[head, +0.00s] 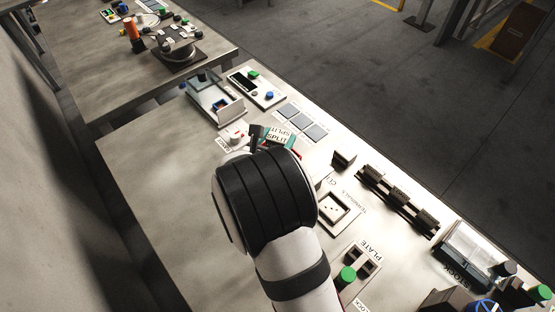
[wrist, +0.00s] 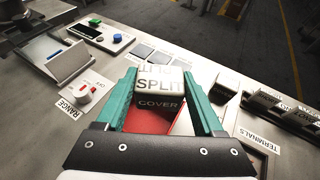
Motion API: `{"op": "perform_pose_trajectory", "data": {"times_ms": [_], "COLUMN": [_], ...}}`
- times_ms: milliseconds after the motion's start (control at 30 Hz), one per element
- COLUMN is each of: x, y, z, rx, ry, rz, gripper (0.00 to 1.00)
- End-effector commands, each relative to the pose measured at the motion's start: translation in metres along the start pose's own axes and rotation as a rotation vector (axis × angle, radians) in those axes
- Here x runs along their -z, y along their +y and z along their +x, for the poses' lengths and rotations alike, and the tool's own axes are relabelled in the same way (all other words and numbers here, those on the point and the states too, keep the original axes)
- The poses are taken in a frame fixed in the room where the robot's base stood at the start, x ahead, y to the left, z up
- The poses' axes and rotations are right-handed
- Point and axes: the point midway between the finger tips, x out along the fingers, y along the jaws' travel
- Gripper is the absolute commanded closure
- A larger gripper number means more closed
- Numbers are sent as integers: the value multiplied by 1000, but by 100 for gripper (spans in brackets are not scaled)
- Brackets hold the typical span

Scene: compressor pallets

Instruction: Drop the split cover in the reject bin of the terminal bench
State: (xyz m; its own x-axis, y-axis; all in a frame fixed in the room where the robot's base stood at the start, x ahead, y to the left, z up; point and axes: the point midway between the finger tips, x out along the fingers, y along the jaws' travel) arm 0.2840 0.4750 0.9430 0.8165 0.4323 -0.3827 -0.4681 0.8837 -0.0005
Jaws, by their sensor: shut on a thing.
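The split cover (wrist: 160,84) is a small pale block with a dark front, lettered SPLIT and COVER. My gripper (wrist: 163,98) has teal fingers, which stand on either side of the cover and are shut on it. In the head view the cover (head: 278,136) shows its SPLIT label just beyond my wrist, which hides most of my gripper. A red surface (wrist: 146,120) shows below the cover between my fingers in the wrist view. It may be part of the reject bin; I cannot tell how far beneath the cover it lies.
The bench (head: 150,180) holds a white RANGE switch (wrist: 84,95), a clear-walled tray (head: 215,100), a panel with green and blue buttons (head: 257,88), and grey pads (head: 302,121). Dark terminal blocks (head: 398,197) stand right. The bench's left part is clear.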

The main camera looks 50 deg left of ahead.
Motion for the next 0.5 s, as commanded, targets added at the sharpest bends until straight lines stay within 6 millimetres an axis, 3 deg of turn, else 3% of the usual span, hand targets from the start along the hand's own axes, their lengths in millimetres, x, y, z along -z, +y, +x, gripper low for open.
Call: {"op": "perform_pose_trajectory", "data": {"times_ms": [167,433,467,500], "x": [15,17,17,17], "y": [-1,-1,-1,-1], "z": [6,7,7,7], "rx": [1,1,1,1], "ry": [0,0,0,0], "rz": [0,1,1,1], "gripper": [87,87,25,18]}}
